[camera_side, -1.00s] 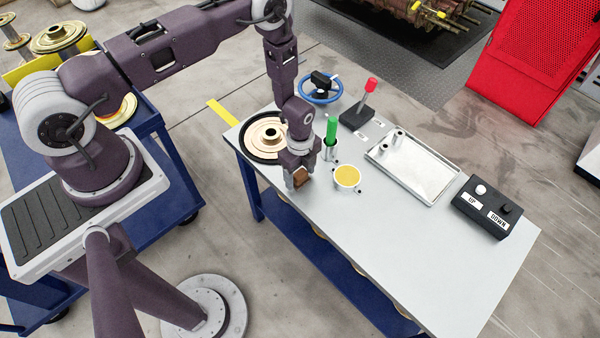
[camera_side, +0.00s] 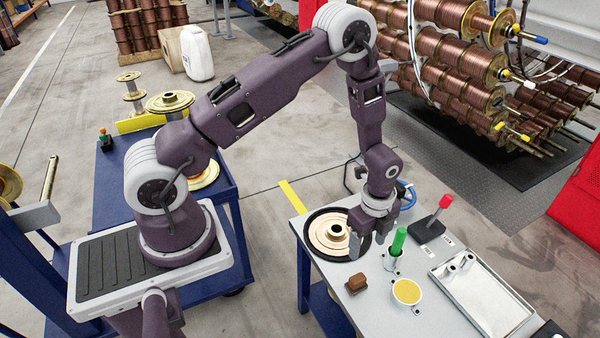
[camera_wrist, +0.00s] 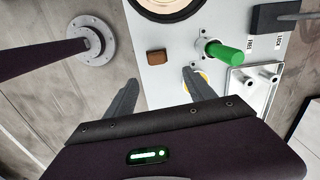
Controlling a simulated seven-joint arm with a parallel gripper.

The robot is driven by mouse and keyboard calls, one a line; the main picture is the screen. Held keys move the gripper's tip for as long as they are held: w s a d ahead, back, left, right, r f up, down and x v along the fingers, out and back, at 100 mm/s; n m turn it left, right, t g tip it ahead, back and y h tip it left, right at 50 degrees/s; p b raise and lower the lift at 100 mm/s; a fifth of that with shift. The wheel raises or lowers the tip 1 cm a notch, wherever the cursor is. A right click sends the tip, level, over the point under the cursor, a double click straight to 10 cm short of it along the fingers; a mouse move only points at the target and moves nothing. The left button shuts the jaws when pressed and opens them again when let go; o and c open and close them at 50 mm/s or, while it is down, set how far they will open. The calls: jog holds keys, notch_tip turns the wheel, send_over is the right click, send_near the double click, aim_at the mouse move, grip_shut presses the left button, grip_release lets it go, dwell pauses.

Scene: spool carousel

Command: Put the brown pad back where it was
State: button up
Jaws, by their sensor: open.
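The brown pad (camera_side: 356,283) lies on the grey table top near its front left edge, in front of the spool disc. It also shows in the wrist view (camera_wrist: 156,57), ahead of the fingers and apart from them. My gripper (camera_side: 362,246) is above the table, behind and higher than the pad. In the wrist view its two fingers (camera_wrist: 160,92) are spread wide with nothing between them.
A copper-coloured disc in a black ring (camera_side: 331,235) is at the table's left end. A green-handled tool (camera_side: 398,241) stands upright in a holder, beside a yellow-filled cup (camera_side: 407,291). A red-knobbed lever (camera_side: 430,222) and a metal tray (camera_side: 480,298) are to the right.

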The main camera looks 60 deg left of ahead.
jog(key=s+a+r+n+t, duration=0.1)
jog(key=s+r+n+t, duration=0.2)
jog(key=r, duration=1)
jog(key=s+r+n, duration=0.4)
jog(key=r+n, duration=0.2)
jog(key=r, duration=0.8)
jog(key=s+r+n+t, duration=0.1)
jog(key=s+r+n, duration=0.2)
jog(key=s, duration=0.5)
jog(key=s+r+n+t, duration=0.1)
jog(key=s+r+n, duration=0.3)
jog(key=s, duration=0.4)
jog(key=shift+s+a+r+n, duration=0.15)
jog(key=shift+s+a+n, duration=0.05)
jog(key=shift+n, duration=0.4)
